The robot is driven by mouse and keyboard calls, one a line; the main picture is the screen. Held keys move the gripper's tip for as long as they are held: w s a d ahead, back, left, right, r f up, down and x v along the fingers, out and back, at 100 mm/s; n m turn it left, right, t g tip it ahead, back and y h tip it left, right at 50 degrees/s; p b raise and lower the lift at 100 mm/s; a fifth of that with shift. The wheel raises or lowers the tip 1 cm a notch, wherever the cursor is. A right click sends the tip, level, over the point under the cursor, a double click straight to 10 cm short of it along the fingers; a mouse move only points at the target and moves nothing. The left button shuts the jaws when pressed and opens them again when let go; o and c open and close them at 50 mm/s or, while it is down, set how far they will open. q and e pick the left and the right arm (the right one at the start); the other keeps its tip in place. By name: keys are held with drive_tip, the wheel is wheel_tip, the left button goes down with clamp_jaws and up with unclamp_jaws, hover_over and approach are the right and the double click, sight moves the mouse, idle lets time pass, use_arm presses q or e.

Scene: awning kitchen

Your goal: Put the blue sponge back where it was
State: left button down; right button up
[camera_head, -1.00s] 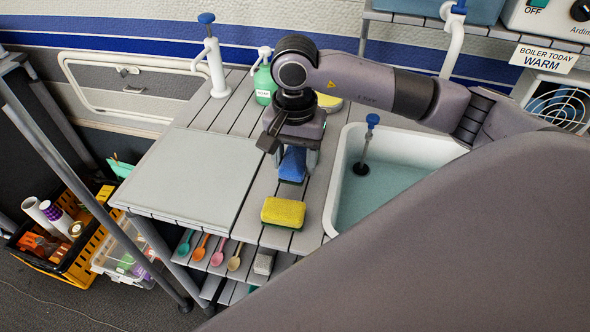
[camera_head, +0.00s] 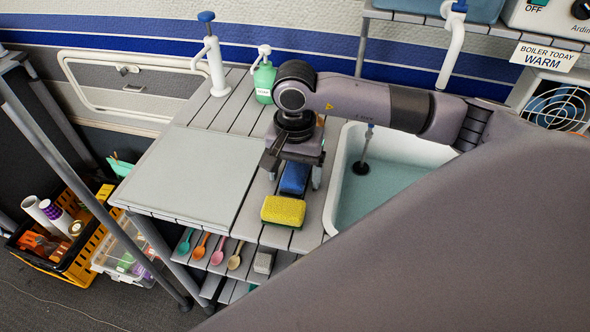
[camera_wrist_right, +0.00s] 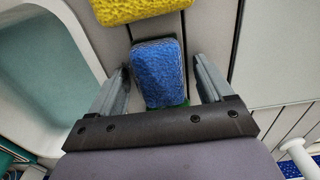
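The blue sponge (camera_head: 294,179) lies on the grey slatted counter, just behind a yellow sponge (camera_head: 284,211) and left of the sink. My right gripper (camera_head: 295,182) is open over it, pointing down, one finger on each side. In the right wrist view the blue sponge (camera_wrist_right: 158,70) sits between the open fingers (camera_wrist_right: 160,88), with a gap on both sides. Its near end is partly hidden by the gripper body, where a bit of green shows. My left gripper is not in view.
The sink (camera_head: 335,195) with water is close on the right. A grey board (camera_head: 190,175) lies left. A green soap bottle (camera_head: 264,80) and a white pump tap (camera_head: 214,65) stand at the back. Spoons (camera_head: 217,250) are on the lower shelf in front.

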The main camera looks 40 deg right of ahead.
sight(295, 173)
drive_tip(key=shift+r, duration=0.1)
wheel_tip(295, 173, up, 12)
drive_tip(key=shift+b, duration=0.3)
drive_tip(key=shift+s, duration=0.1)
idle(0.6)
